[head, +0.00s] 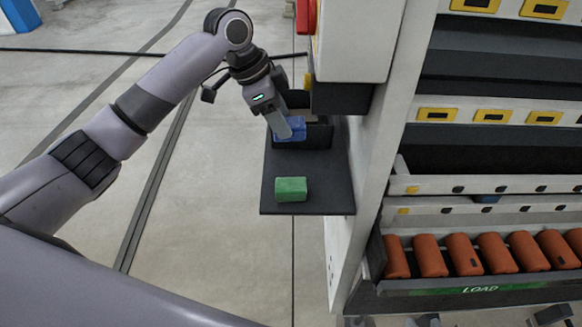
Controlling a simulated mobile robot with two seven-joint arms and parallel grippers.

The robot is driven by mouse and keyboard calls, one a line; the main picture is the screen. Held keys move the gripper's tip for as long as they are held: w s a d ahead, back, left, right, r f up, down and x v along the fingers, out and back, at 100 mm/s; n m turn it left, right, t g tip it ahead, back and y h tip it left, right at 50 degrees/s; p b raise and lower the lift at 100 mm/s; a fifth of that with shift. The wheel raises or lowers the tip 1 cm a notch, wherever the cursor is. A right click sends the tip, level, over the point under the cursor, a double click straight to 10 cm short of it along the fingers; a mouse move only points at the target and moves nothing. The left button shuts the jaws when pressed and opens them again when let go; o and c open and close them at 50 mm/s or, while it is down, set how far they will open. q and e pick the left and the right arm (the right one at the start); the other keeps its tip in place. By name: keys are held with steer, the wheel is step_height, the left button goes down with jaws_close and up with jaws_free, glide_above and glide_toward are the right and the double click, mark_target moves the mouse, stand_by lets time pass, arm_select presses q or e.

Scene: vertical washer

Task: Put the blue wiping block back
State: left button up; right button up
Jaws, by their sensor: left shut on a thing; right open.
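The blue wiping block (291,131) is at the back of a dark side shelf (308,175), in front of a low black holder (319,135) or partly inside it; I cannot tell which. My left gripper (287,132) is shut on the blue block from above, and its fingers hide part of it. A green block (291,189) lies on the front part of the shelf, apart from the gripper. My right gripper is not in view.
The shelf is fixed to a white machine frame (372,130) on its right. A grey box with a red part (306,16) overhangs the shelf's back. Orange cylinders (464,254) line a rack marked LOAD at the right. Open floor lies left of the shelf.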

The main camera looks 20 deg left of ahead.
arm_select(q)
steer(key=shift+w+d+m, duration=0.15)
steer(key=shift+w+m, duration=0.15)
steer(key=shift+m, duration=0.1)
step_height(320, 180, down, 9)
steer(key=shift+f+b, duration=0.1)
steer(key=shift+b, duration=0.35)
steer(key=shift+f, duration=0.25)
steer(key=shift+f, duration=0.2)
steer(key=o, duration=0.9)
steer(key=shift+r, duration=0.15)
